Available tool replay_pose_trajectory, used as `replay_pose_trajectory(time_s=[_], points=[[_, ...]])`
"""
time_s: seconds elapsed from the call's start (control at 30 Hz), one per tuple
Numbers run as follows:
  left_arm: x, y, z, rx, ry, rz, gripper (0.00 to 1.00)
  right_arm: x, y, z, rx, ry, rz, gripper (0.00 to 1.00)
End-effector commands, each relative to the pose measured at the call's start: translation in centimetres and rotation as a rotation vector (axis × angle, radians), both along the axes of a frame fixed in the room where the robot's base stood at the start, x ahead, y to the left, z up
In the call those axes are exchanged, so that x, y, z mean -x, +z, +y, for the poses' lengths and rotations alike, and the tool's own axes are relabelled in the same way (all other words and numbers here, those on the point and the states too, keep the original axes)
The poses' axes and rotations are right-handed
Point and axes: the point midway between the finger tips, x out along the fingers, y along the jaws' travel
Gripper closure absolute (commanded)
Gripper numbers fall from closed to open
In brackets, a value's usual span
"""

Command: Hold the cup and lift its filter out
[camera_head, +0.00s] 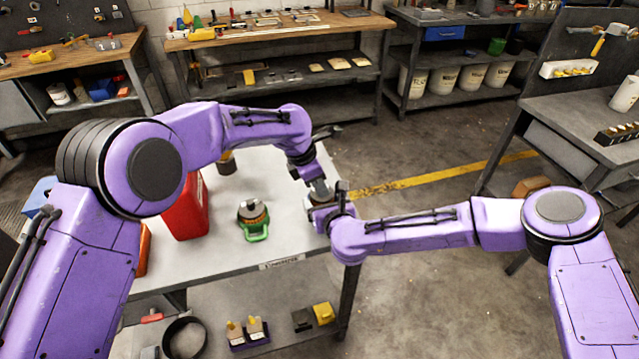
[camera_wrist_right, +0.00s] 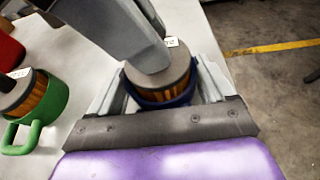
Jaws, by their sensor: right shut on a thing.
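A dark blue cup (camera_wrist_right: 172,101) stands between the fingers of my right gripper (camera_wrist_right: 162,86), which is shut on it; the cup is mostly hidden. A filter with orange pleats and a grey cap (camera_wrist_right: 181,68) sits in it, its pleats showing above the blue rim. My left gripper (camera_head: 319,188) comes down from above onto the filter's cap; its grey finger (camera_wrist_right: 147,58) covers part of the cap, so its grip is unclear. In the head view my right gripper (camera_head: 330,213) is at the table's right edge. A green cup (camera_head: 256,232) with a similar filter (camera_head: 252,210) stands left of it.
A red container (camera_head: 186,212) stands left of the green cup on the pale table (camera_head: 225,262). A small jar (camera_head: 226,163) stands behind. The table's front middle is clear. A lower shelf (camera_head: 270,330) holds several items. Workbenches line the back wall.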

Motion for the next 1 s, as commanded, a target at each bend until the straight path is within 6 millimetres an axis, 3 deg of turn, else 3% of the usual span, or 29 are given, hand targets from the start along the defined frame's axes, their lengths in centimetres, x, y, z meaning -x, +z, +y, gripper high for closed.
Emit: replay_pose_trajectory(time_s=[0.27,1.0], points=[[0.2,-0.3,0.1,-0.005,-0.002,0.008,1.0,-0.1,0.2,0.1,-0.003,0.003,-0.004,0.49],[0.0,2.3,0.0,-0.001,-0.001,0.001,1.0,0.0,0.1,0.0,-0.001,0.0,-0.002,0.49]])
